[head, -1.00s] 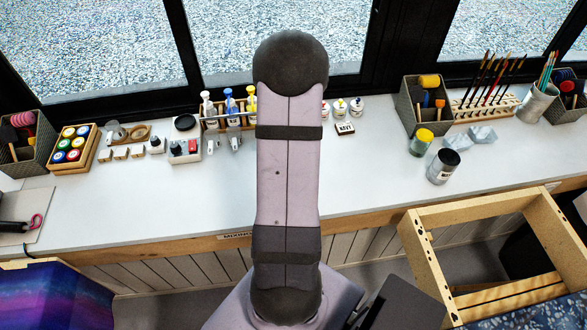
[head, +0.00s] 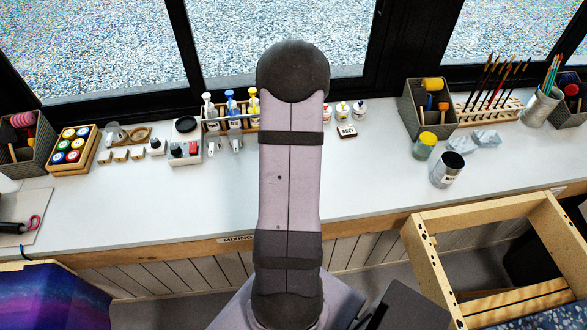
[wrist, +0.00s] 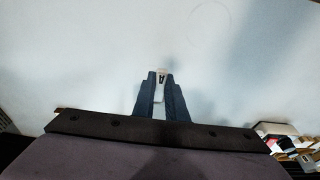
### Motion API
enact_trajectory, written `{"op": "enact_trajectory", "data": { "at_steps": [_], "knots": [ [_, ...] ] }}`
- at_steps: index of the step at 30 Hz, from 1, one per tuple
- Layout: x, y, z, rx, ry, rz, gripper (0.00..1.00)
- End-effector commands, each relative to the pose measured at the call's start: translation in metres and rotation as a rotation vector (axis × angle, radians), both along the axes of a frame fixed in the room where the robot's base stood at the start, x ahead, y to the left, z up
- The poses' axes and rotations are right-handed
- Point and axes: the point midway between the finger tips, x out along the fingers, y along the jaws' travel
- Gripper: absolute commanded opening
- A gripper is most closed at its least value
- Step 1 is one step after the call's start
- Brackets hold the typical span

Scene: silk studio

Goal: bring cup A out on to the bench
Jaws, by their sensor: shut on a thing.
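In the wrist view my gripper (wrist: 162,80) has its two dark blue fingers shut on a small white piece marked A, which I take as part of cup A (wrist: 161,74). The fingers hide most of it. The pale surface of the bench (wrist: 80,60) fills the view around it; I cannot tell whether the cup touches it. In the head view my arm hides the gripper and cup A. The white bench top (head: 110,205) shows on both sides of the arm.
A rack of pump bottles (head: 231,104) stands at the back, beside my arm. A black-and-white device (head: 184,143) and a crate of paint pots (head: 73,147) are left. The front left bench is largely clear.

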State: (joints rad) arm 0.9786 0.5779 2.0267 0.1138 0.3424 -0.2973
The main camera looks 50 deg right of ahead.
Motion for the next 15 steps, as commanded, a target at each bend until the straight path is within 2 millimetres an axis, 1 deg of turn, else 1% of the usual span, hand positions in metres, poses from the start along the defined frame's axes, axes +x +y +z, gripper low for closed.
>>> {"op": "enact_trajectory", "data": {
  "at_steps": [15],
  "knots": [
    [-0.0002,0.0001,-0.0031,0.000,0.000,0.000,0.00]
  ]
}}
